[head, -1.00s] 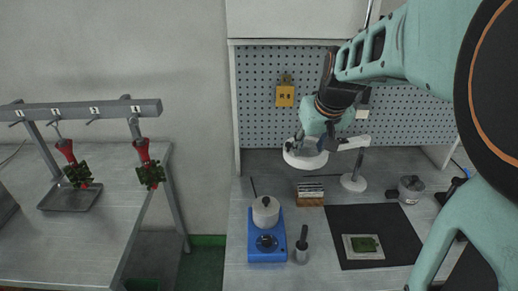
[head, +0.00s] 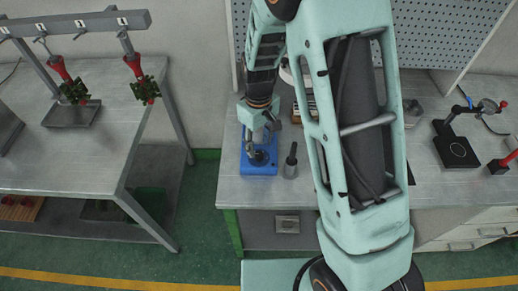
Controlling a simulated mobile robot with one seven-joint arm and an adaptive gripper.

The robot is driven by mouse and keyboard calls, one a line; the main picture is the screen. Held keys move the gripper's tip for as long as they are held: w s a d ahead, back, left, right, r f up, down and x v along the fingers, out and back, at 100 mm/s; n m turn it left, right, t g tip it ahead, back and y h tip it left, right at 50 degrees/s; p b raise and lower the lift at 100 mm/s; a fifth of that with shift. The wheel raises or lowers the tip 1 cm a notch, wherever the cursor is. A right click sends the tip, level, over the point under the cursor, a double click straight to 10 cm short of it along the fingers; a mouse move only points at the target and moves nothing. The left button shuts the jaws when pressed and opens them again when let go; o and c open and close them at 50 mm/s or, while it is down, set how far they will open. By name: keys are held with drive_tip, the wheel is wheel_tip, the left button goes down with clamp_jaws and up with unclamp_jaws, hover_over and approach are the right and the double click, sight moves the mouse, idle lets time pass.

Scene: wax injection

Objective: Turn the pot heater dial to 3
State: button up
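The blue pot heater (head: 268,170) sits on the workbench at its left front. Its dark round dial (head: 259,158) is on the front part and partly covered. My gripper (head: 257,149) points down over the heater, right at the dial. I cannot tell whether it touches the dial or how far its fingers are apart. The dial's setting is too small to read. The pot is hidden behind my arm and gripper.
A dark-handled tool in a grey holder (head: 290,163) stands close to the right of the heater. My arm covers the bench middle. A black-based stand (head: 455,150) is at the right. A second table (head: 75,150) stands at the left across a gap.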

sight(259, 154)
drive_tip(key=shift+f, duration=2.1)
clamp_jaws()
